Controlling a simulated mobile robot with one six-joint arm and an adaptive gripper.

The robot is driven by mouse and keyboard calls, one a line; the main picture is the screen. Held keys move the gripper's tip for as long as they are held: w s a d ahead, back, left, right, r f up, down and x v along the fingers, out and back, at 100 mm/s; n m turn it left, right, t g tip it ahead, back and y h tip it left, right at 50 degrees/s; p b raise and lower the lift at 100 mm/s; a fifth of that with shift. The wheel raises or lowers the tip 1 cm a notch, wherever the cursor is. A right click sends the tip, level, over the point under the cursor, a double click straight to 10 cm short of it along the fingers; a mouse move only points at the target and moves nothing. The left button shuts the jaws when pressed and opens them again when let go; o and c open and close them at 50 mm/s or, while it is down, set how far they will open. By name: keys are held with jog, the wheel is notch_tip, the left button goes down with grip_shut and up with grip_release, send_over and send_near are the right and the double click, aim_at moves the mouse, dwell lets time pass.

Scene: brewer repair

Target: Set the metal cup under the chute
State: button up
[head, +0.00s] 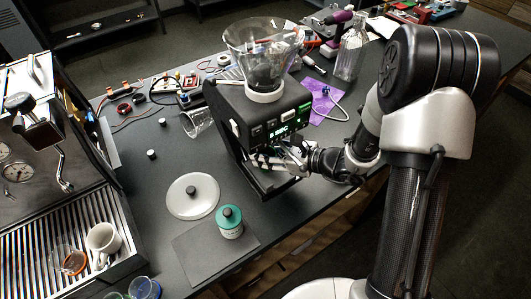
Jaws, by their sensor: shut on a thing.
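The black grinder (231,118) stands on the dark bench with a clear glass hopper (262,52) on top and a lit green display on its front. My gripper (280,158) reaches in from the right, low at the grinder's front, below the display. It is shut on a silvery thing, which looks like the metal cup, mostly hidden by the fingers. The chute is hidden behind my gripper and the grinder's front. I cannot tell whether the cup touches the grinder's base (268,190).
An espresso machine (70,185) fills the left. A tall glass bottle (350,55) and purple cloth (322,106) are behind.

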jog(key=shift+f, duration=0.2)
jog(key=o, duration=1.1)
jog(key=shift+o, duration=0.2)
jog(key=shift+r, duration=0.15)
jog(key=shift+d+r, duration=0.1)
jog(key=shift+r, duration=0.1)
jog(key=p+v, duration=0.2)
jog(key=v, duration=0.9)
jog(key=shift+s+d+p, duration=0.3)
jog(key=shift+s+p, duration=0.05)
